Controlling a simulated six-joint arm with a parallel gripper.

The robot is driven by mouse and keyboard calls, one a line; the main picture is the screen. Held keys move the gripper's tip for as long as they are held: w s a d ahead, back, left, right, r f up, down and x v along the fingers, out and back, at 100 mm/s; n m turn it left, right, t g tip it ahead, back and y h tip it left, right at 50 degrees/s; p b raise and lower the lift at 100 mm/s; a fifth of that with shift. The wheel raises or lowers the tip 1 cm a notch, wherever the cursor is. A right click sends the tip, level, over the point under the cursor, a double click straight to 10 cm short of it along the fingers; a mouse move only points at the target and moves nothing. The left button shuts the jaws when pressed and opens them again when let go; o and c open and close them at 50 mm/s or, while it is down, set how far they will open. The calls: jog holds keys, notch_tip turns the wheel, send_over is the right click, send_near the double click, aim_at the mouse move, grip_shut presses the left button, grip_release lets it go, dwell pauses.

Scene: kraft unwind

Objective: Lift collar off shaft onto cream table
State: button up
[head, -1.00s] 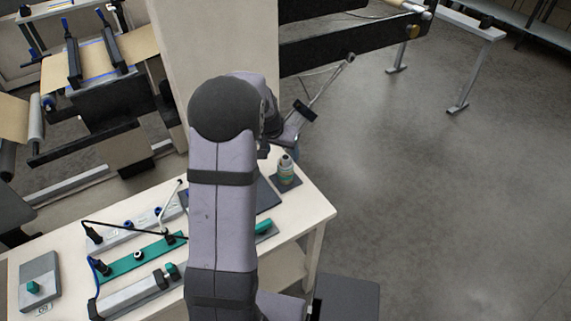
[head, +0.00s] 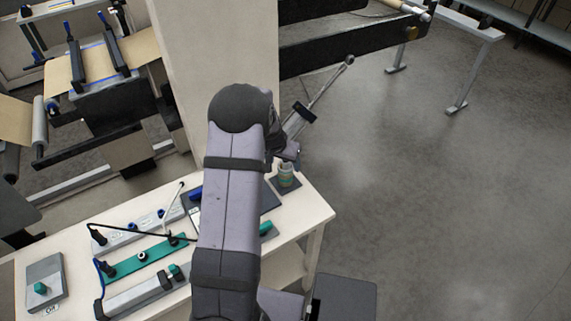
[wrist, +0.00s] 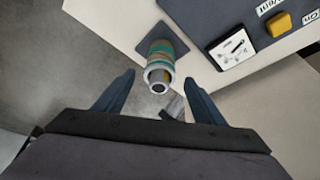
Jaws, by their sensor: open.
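My gripper (wrist: 157,96) is open and empty in the wrist view, with one dark finger on each side of the frame's middle. A pale shaft-like bar (head: 405,8) is at the top right.
A dark square mat (wrist: 150,37) lies under the cylinder. Green and grey fixtures (head: 145,258) fill the table's left part. Open floor lies to the right.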

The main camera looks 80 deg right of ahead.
jog(key=shift+x, duration=1)
jog(key=shift+r, duration=0.1)
jog(key=c, duration=1.1)
jog(key=shift+c, duration=0.2)
notch_tip(320, 180, up, 10)
jog(key=b, duration=0.2)
jog(key=shift+b, duration=0.35)
